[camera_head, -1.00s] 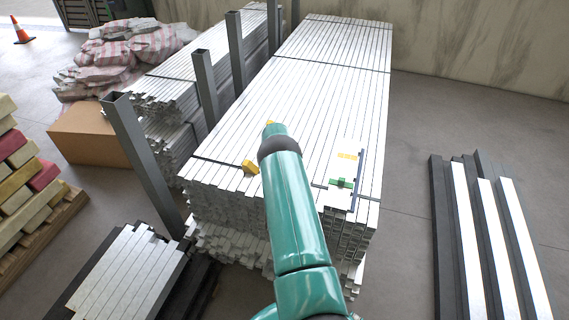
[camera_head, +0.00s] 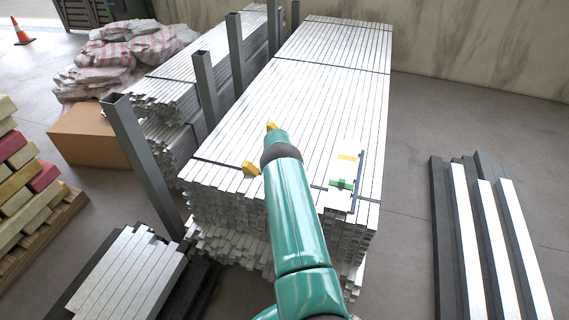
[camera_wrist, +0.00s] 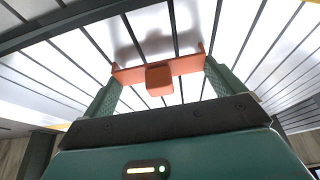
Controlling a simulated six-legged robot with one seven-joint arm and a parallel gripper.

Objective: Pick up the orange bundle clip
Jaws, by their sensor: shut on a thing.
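The orange bundle clip (camera_wrist: 159,82) is in the wrist view, a wide orange bar with a block in its middle. My gripper (camera_wrist: 161,85) has its two dark green fingers at the clip's two ends, shut on it. Silvery bars lie beyond it with dark shadows on them; I cannot tell whether the clip touches them. In the head view my teal arm reaches over the front of the bar stack (camera_head: 335,85) and hides the clip and fingers.
Two yellow pieces lie on the stack, one left of my arm (camera_head: 250,168) and one past its tip (camera_head: 271,127). Grey upright posts (camera_head: 205,88) line the stack's left side.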

